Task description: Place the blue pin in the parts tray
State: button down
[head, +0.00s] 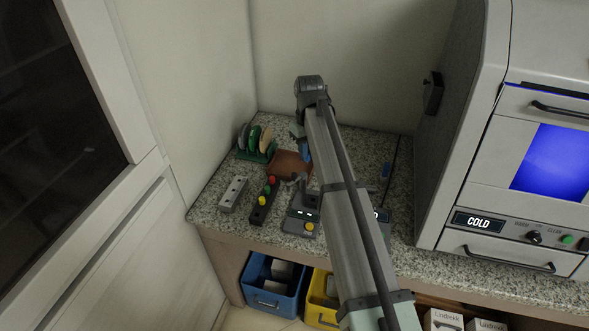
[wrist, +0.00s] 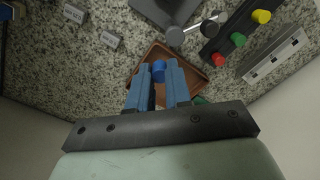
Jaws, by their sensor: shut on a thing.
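The blue pin (wrist: 158,71) is held upright-looking between the fingertips of my gripper (wrist: 158,80) in the wrist view. The brown parts tray (wrist: 141,72) lies beneath the fingers there, and the pin appears over the tray's interior. Its height above the tray floor is hard to tell. In the head view the tray (head: 280,165) sits on the speckled counter, and my gripper (head: 304,150) is over its right side, partly hidden by my arm. The pin cannot be made out clearly in that view.
A dark rack (head: 263,202) holds red, yellow and green pins, beside a grey block with holes (head: 233,193). Discs stand in a green holder (head: 256,146) behind. A device with a yellow button (head: 302,225) is in front.

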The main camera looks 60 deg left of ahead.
send_over(302, 170)
jog(key=shift+f, duration=4.85)
jog(key=shift+f, duration=0.2)
jog(key=c, duration=1.1)
grip_release()
jog(key=shift+o, duration=0.2)
notch_tip(302, 170, up, 12)
jog(key=shift+r, duration=0.2)
